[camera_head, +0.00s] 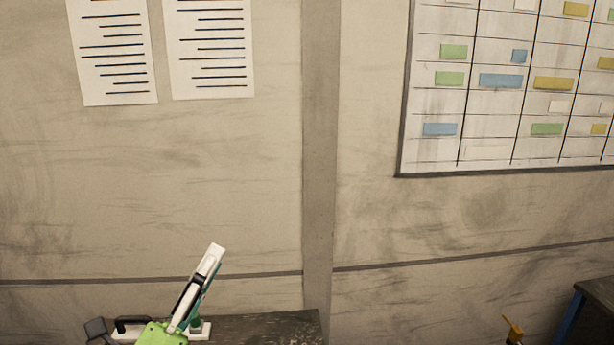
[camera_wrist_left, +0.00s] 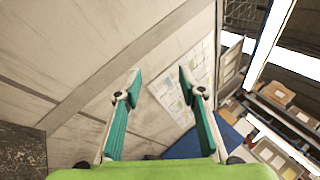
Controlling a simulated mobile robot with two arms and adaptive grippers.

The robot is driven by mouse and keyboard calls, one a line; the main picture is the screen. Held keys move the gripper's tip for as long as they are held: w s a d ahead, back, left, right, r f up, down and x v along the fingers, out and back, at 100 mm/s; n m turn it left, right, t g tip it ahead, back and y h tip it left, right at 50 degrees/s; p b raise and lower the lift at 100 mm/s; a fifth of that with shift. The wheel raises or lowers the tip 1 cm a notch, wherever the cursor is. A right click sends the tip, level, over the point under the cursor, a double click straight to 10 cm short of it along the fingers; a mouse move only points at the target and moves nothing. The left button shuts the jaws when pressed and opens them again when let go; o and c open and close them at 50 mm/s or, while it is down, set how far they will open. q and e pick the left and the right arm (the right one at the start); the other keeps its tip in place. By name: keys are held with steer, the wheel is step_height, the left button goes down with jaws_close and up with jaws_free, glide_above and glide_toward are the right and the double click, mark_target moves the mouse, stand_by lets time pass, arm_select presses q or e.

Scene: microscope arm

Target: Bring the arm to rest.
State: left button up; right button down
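My left gripper (camera_head: 213,252) is at the bottom left of the head view, its green body low and its white and teal fingers pointing up, tilted right. It is seen edge-on there, in front of the wall and the dark table. In the left wrist view its two teal-padded fingers (camera_wrist_left: 158,85) stand well apart with nothing between them. My right gripper cannot be made out in either view. No microscope can be clearly made out.
A dark table (camera_head: 275,325) lies low behind the left gripper. A black-and-white item (camera_head: 130,322) is partly hidden there. A small orange thing (camera_head: 513,329) I cannot identify is at the bottom right, near a blue-edged table (camera_head: 572,315). Shelves with boxes (camera_wrist_left: 278,94) show in the wrist view.

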arm_select(q)
steer(key=s+a+f+n+g+y, duration=0.2)
steer(key=a+f+n+g+y, duration=0.25)
steer(key=f+n, duration=0.55)
steer(key=s+a+f+n+g+y, duration=0.25)
steer(key=a+f+n+y, duration=0.25)
steer(key=f+n, duration=0.5)
steer(key=s+d+f+n+g+h, duration=0.1)
steer(key=s+d+f+n+g, duration=0.15)
steer(key=s+f+g, duration=0.55)
steer(key=s+d+f+n+g+h, duration=0.1)
steer(key=s+d+f+n+g, duration=0.15)
steer(key=s+f, duration=0.95)
step_height(320, 180, down, 35)
steer(key=s+g+b, duration=0.2)
steer(key=b, duration=0.9)
steer(key=s+a+f+b, duration=0.1)
steer(key=s+f+b, duration=0.2)
steer(key=f, duration=0.6)
steer(key=s+a+f+b, duration=0.1)
steer(key=s+f+b, duration=0.3)
steer(key=s+f, duration=0.4)
steer(key=s+a+f+g+b, duration=0.1)
steer(key=s+f+b, duration=0.3)
steer(key=f, duration=0.7)
steer(key=shift+s, duration=1.15)
steer(key=shift+f, duration=0.1)
